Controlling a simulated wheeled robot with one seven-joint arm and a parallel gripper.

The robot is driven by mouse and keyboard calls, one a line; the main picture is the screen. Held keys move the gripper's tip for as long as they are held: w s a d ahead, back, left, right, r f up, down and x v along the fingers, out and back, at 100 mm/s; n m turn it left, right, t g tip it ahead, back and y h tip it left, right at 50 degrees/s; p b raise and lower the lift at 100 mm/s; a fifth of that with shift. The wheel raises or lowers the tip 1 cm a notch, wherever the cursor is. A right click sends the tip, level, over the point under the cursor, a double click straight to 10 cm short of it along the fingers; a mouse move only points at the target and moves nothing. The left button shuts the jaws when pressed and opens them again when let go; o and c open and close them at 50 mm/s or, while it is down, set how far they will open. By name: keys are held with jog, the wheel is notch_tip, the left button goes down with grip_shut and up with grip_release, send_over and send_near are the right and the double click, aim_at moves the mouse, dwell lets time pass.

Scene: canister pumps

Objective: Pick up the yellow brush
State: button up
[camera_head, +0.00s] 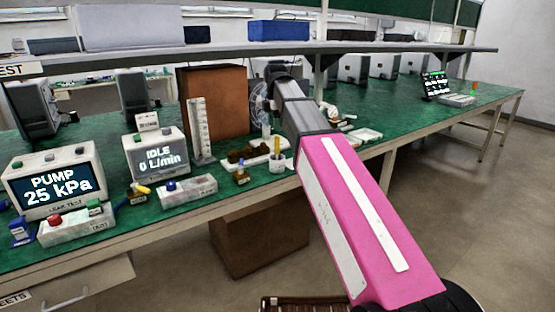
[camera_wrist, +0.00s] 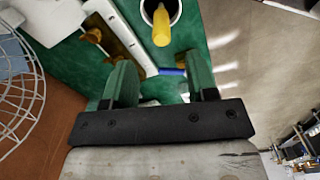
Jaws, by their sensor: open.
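The yellow brush (camera_head: 277,145) stands upright in a small white cup (camera_head: 278,167) on the green bench. In the wrist view its yellow handle (camera_wrist: 161,26) rises from the dark mouth of the cup (camera_wrist: 176,8) at the top edge. My gripper (camera_wrist: 160,84) is open, with its two fingers apart and nothing held between them. The brush is beyond the fingertips, roughly in line with the gap. The brush's lower end is hidden in the cup. In the head view my arm hides the gripper's fingers.
A blue strip (camera_wrist: 172,71) lies beyond the gap between the fingers. A white tray with brown parts (camera_head: 247,158) is left of the cup. A wire-guarded fan (camera_head: 259,104) and brown box (camera_head: 214,108) stand behind. A shelf (camera_head: 200,54) overhangs the bench.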

aim_at(277, 137)
jog(key=shift+d+f, duration=0.15)
jog(key=shift+f, duration=1.6)
jog(key=shift+d+f, duration=0.1)
jog(key=shift+f, duration=1.65)
grip_shut()
